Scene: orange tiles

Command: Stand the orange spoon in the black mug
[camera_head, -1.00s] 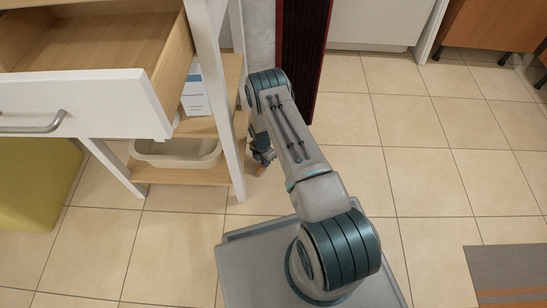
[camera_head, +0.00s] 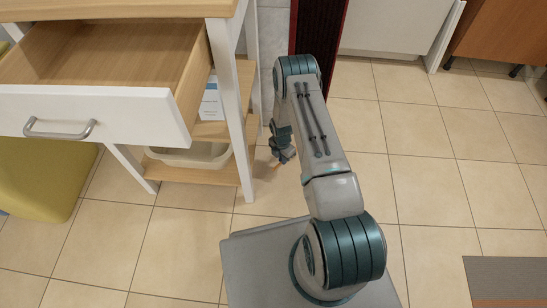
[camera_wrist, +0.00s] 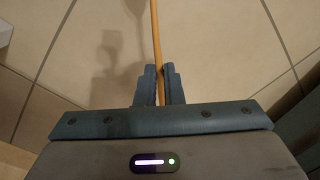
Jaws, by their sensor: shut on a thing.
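My gripper (camera_wrist: 160,86) is shut on the orange spoon (camera_wrist: 156,38) in the wrist view. The spoon's thin stem runs from between the fingers up past the top edge of the picture, so its far end is out of view there. In the head view my gripper (camera_head: 284,156) hangs low beside the wooden shelf unit, over the floor, and only a small orange bit of the spoon shows below it. The black mug is not seen in either view.
A white table leg (camera_head: 232,110) is close to my gripper. Tiled floor (camera_head: 430,185) is free on the right.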

